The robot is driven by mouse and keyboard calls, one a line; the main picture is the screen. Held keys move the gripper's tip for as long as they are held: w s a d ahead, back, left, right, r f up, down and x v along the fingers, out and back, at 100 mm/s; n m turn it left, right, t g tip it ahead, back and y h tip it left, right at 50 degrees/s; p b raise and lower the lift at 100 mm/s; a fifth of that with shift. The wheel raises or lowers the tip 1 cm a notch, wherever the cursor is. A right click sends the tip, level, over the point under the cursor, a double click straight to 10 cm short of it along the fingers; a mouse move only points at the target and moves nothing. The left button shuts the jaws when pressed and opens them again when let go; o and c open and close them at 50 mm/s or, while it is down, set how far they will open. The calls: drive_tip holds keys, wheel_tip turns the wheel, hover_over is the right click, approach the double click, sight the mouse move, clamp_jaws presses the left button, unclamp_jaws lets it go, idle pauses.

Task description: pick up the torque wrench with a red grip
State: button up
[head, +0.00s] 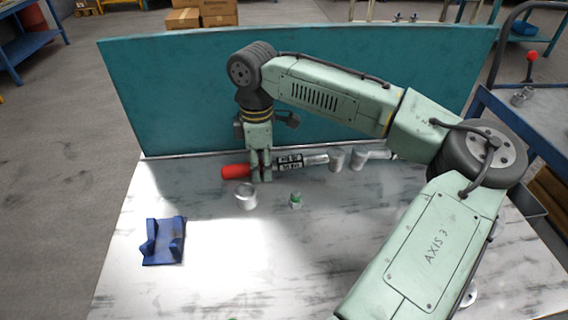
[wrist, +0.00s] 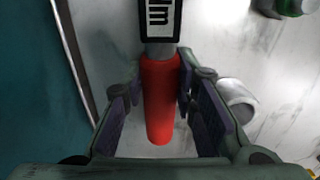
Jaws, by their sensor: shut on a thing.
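The torque wrench has a red grip (head: 236,171) and a dark shaft with a black-and-white label (head: 289,162). It lies across the back of the table, grip to the left, close to the teal panel. My gripper (head: 261,172) points down over the wrench and is shut on it near the grip. In the wrist view the red grip (wrist: 160,110) runs between my two fingers, with the labelled shaft (wrist: 160,20) beyond them. I cannot tell whether the wrench is clear of the table.
A silver cylinder (head: 246,197) stands just in front of my gripper, with a small green-and-metal part (head: 296,200) to its right. Metal parts (head: 337,160) stand right of the wrench. A blue bracket (head: 176,240) lies front left. The teal panel (head: 190,90) borders the table's back.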

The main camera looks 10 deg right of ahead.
clamp_jaws()
drive_tip(key=shift+r, duration=0.1)
drive_tip(key=shift+r, duration=0.35)
drive_tip(key=shift+s+d+r+b, duration=0.1)
drive_tip(key=shift+s+r+b, duration=0.2)
drive_tip(key=shift+r, duration=0.35)
drive_tip(key=shift+s+d+r+b, duration=0.1)
drive_tip(key=shift+s+r+b, duration=0.1)
drive_tip(key=shift+r+b, duration=0.3)
drive_tip(key=s+d, duration=0.1)
drive_tip(key=s, duration=0.3)
drive_tip(key=s+d+r+b, duration=0.1)
drive_tip(key=s+d, duration=0.1)
drive_tip(key=s, duration=0.3)
drive_tip(key=s+d+r+b, duration=0.1)
drive_tip(key=s, duration=0.4)
drive_tip(key=shift+s+d, duration=0.1)
drive_tip(key=shift+d, duration=0.25)
drive_tip(key=shift+o, duration=1.4)
unclamp_jaws()
clamp_jaws()
